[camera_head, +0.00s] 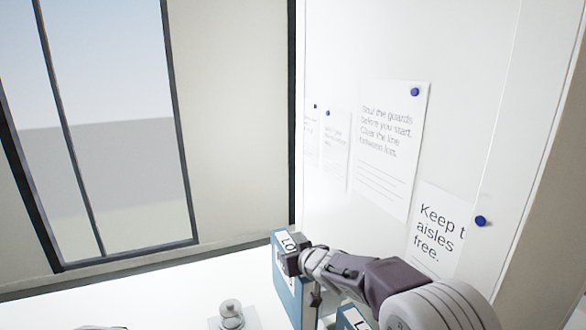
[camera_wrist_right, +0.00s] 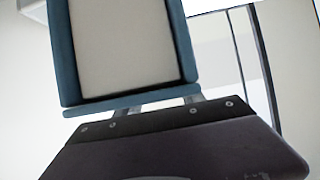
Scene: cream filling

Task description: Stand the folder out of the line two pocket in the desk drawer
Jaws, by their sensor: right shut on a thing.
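A blue folder (camera_head: 284,285) with a white label starting "LO" stands out at the lower middle of the head view. My right gripper (camera_head: 291,262) is at its upper edge beside the label, shut on it. In the right wrist view the held folder (camera_wrist_right: 70,60) shows blue edges around a pale panel, just beyond my gripper (camera_wrist_right: 155,108). The folder's lower end is cut off by the head view's bottom edge. I cannot make out a line two pocket or a desk drawer.
A second blue item (camera_head: 347,321) with a white label is partly hidden below my right arm. A small rounded metallic object on a base (camera_head: 231,316) stands on the white surface (camera_head: 165,311). A white board with pinned sheets (camera_head: 392,150) rises at the right. A window is at the left.

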